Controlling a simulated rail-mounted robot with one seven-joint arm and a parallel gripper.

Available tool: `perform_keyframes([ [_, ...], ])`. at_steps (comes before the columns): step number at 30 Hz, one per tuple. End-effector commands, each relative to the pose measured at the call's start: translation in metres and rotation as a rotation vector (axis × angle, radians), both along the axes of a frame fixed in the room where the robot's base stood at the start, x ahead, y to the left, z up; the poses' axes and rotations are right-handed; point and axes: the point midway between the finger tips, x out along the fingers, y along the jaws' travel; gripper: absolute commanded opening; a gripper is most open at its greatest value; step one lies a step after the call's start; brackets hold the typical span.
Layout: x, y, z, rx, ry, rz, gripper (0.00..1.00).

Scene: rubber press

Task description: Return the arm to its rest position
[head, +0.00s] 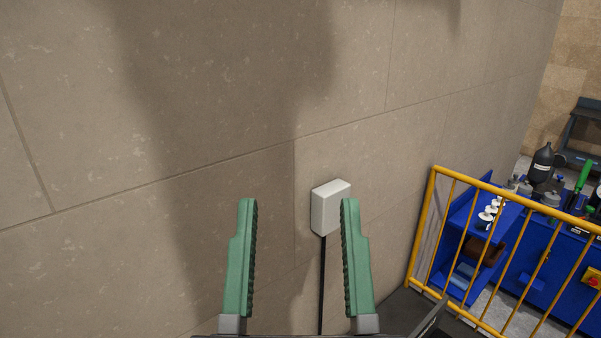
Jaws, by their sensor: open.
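My gripper (298,204) shows at the bottom middle of the head view. The gripper is open and empty. The rest of my arm is out of the picture, so its pose cannot be told.
A tiled wall (200,90) fills most of the view. A white box (328,208) with a dark cable is fixed on it, behind the right finger. A yellow railing (422,228) stands at the right, before a blue cabinet (525,262) with bottles and an orange-red switch.

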Motion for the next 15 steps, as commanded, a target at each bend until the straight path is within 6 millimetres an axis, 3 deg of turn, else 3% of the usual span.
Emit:
perform_keyframes([
  [1,0.0,0.0,0.035,0.001,-0.001,0.002,0.52],
  [9,0.0,0.001,0.167,0.013,0.001,0.015,0.52],
  [12,0.0,0.002,0.192,0.015,0.002,0.018,0.52],
  [15,0.0,0.002,0.191,0.017,0.003,0.019,0.52],
])
